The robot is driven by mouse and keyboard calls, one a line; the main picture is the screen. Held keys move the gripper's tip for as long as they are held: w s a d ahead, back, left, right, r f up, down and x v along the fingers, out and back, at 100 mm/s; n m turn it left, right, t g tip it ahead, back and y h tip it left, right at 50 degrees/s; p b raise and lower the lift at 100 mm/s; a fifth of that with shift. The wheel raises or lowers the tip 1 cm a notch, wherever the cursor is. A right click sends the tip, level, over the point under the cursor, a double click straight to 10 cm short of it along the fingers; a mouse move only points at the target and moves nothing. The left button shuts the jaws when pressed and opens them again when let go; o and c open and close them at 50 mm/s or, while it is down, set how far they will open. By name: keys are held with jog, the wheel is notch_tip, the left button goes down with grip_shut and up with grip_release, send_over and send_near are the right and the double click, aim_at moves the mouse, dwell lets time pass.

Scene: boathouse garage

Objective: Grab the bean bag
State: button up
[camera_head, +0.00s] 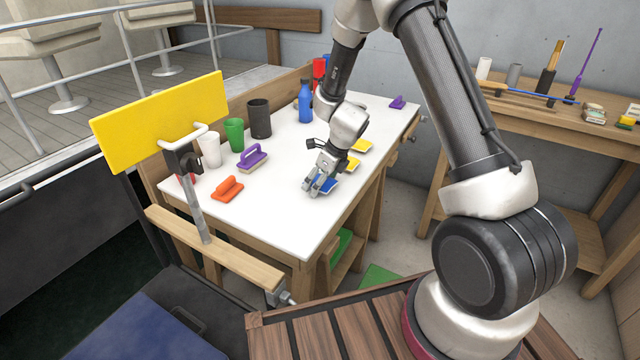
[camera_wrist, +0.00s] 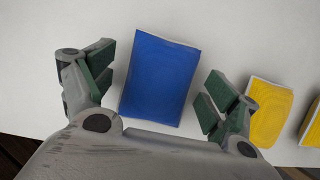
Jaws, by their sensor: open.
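A blue rectangular pad, which looks like the bean bag (camera_wrist: 160,77), lies flat on the white tabletop. In the wrist view it sits between the two fingers of my gripper (camera_wrist: 157,88), with a gap on each side. My gripper is open and holds nothing. In the head view my gripper (camera_head: 318,184) is over the table's front right part, and the blue pad (camera_head: 329,186) is partly hidden behind its fingers. Two similar yellow pads (camera_wrist: 270,112) lie to the right in the wrist view; in the head view they are farther back (camera_head: 361,146).
The white table (camera_head: 275,205) also holds an orange brush (camera_head: 227,189), a purple brush (camera_head: 252,159), several cups (camera_head: 234,135) and a blue bottle (camera_head: 305,102). A yellow board (camera_head: 160,120) stands at the left. A wooden workbench (camera_head: 540,112) is at the right.

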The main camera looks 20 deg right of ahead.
jog(key=shift+s, duration=0.1)
jog(key=c, duration=1.3)
jog(key=shift+o, duration=0.2)
